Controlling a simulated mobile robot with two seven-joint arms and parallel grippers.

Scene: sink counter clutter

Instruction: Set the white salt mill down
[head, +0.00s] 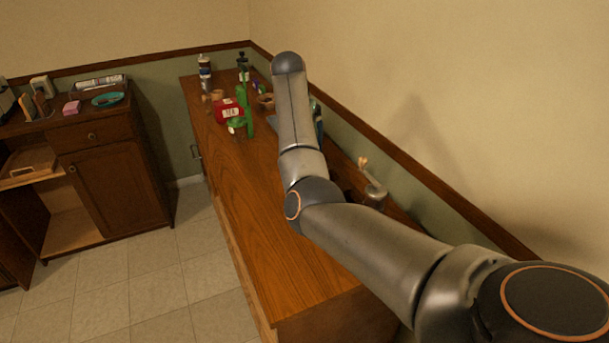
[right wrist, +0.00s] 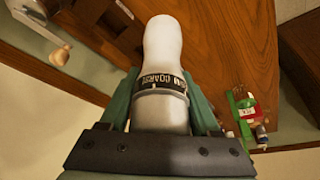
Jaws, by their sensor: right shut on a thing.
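In the right wrist view, the white salt mill (right wrist: 163,48) has a rounded white body and a dark band with pale lettering. My right gripper (right wrist: 163,92) is shut on it, with a green finger on each side near the band. The mill points away from the wrist, over the wooden counter (right wrist: 215,40). I cannot tell whether it touches the counter. In the head view, my right arm hides the mill and the gripper. My left gripper is in neither view.
In the head view, a red package (head: 228,110), a green bottle (head: 242,95), a brown bowl (head: 266,101) and tall bottles (head: 205,72) crowd the counter's far end. A metal faucet (head: 374,188) stands near the wall. The counter's near left part (head: 255,210) is clear.

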